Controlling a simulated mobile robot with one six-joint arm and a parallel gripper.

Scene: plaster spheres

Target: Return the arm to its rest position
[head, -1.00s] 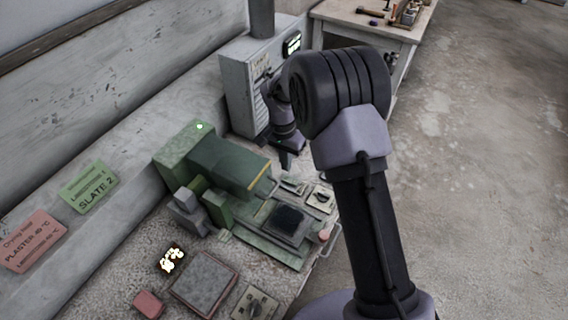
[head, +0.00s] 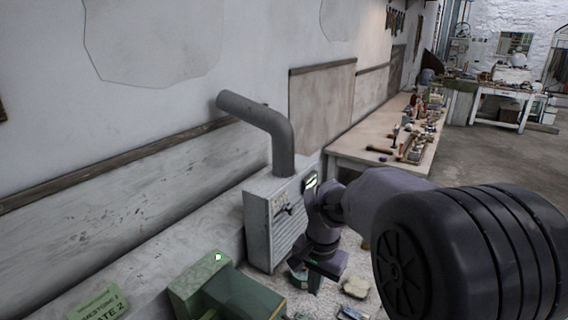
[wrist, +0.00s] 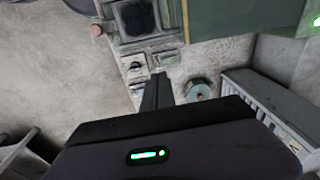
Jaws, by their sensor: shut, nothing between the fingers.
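My gripper (wrist: 157,92) shows in the wrist view as two dark fingers close together, shut with nothing between them. It points toward the bench top beside the green machine (wrist: 235,18) and is clear of it. In the head view my gripper (head: 300,276) is small and partly hidden, low in front of the grey louvred cabinet (head: 268,228). My arm is bent, with its large dark joint filling the lower right of the head view.
The grey cabinet also stands at right in the wrist view (wrist: 275,108), near my gripper. A bent pipe (head: 283,140) rises from it toward the wall. A wooden workbench (head: 350,150) with several tools stands behind. Open floor (head: 480,160) lies to the right.

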